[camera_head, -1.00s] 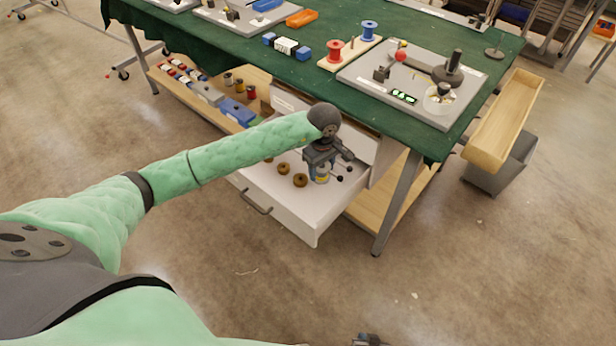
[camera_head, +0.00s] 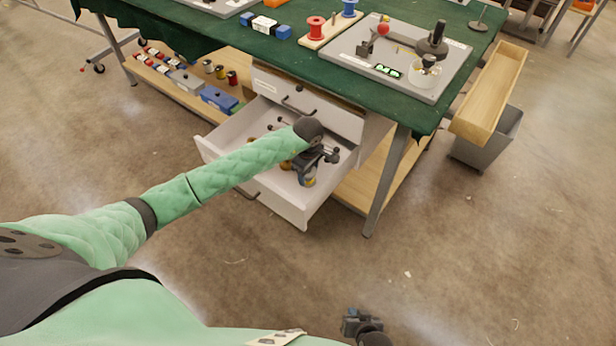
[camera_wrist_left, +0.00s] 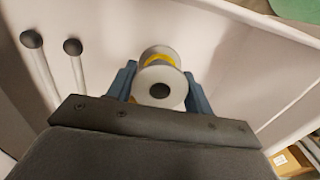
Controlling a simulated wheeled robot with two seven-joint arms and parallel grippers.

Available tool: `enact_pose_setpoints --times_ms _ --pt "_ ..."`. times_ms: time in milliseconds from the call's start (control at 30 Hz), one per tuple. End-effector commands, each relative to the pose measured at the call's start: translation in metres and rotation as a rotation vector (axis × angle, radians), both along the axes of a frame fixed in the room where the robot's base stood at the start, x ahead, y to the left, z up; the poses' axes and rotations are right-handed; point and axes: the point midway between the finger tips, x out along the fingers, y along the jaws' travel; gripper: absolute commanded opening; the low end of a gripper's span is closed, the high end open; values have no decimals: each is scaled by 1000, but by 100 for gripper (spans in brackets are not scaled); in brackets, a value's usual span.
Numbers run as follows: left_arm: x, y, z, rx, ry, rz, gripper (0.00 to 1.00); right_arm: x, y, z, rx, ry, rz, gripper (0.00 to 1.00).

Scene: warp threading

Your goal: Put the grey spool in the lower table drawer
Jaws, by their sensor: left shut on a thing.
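The lower table drawer (camera_head: 284,208) is pulled out under the green-topped table. My left gripper (camera_head: 308,170) reaches down into it from above. It is shut on the grey spool (camera_wrist_left: 158,78), which has pale grey flanges and a yellow band and sits between the blue fingers in the left wrist view. The pale drawer floor (camera_wrist_left: 235,60) shows behind the spool; I cannot tell whether the spool touches it. My right gripper (camera_head: 358,322) is low at the bottom of the head view, over the floor, far from the drawer; its finger opening is unclear.
The upper drawer (camera_head: 305,103) is shut above. A shelf (camera_head: 175,85) with several spools and boxes lies left. A wooden trough (camera_head: 490,95) and a grey bin (camera_head: 485,140) are at right. The floor in front is clear.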

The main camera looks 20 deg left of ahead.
Motion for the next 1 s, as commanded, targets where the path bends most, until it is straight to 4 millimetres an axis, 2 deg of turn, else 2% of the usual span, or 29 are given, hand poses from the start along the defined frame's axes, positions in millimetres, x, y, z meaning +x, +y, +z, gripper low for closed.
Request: enact_pose_setpoints --times_ms 100,200,767,800,867,900,1000 --pt "-1 -2 -18 -2 3 0 35 0 0 4 -1 6 2 0" --pt "-1 0 -25 0 1 0 35 0 1 6 -1 9 3 0" --pt "0 0 -29 0 0 -1 35 0 0 0 1 -3 -1 0" --pt "-1 -1 -28 0 0 -1 57 0 0 -1 1 -5 -1 0" --pt "-1 -1 -28 0 0 -1 69 0 0 -1 1 -5 -1 0" --pt "-1 -1 -28 0 0 -1 73 0 0 -1 2 -4 -2 0" --pt "-1 -1 -28 0 1 -1 73 0 0 -1 1 -4 -2 0"
